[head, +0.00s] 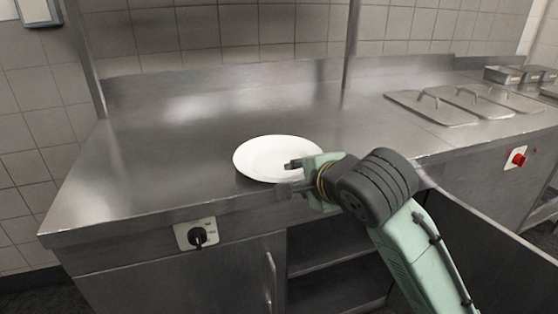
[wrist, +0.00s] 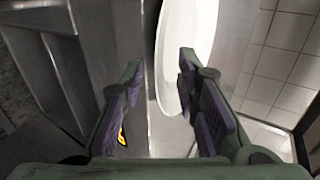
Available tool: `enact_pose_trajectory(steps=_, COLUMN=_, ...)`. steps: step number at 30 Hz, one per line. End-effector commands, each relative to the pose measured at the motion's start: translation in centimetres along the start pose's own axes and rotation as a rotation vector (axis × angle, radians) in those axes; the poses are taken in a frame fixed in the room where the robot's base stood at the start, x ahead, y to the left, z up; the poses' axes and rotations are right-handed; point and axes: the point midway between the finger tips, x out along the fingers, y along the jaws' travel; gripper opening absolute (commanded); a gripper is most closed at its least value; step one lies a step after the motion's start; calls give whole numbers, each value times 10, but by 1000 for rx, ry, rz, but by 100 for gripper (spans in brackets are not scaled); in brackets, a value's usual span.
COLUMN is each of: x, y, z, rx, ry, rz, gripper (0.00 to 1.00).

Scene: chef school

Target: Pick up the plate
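A round white plate (head: 270,156) lies flat on the steel counter near its front edge. It also shows in the wrist view (wrist: 176,50), where it stretches away from between my fingers. My gripper (head: 287,178) is at the plate's near right side, at the counter's front edge. In the wrist view my gripper (wrist: 155,95) is open, and the plate's near rim shows close to the right finger. I cannot tell whether that finger touches the rim. Nothing is held.
The steel counter (head: 180,130) is bare to the left of and behind the plate. Flat lids with handles (head: 445,105) lie to the right. A tiled wall stands behind. A black knob (head: 197,236) and a red switch (head: 516,158) are on the counter's front. Open shelves (head: 335,262) are below.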

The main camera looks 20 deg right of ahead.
Motion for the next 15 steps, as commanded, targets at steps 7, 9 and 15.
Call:
enact_pose_trajectory(steps=7, x=0, y=0, z=0, rx=0, ry=0, rz=0, gripper=26)
enact_pose_trajectory(steps=9, x=0, y=0, z=0, rx=0, ry=0, rz=0, gripper=21)
enact_pose_trajectory(steps=15, x=0, y=0, z=0, rx=0, ry=0, rz=-1, gripper=8)
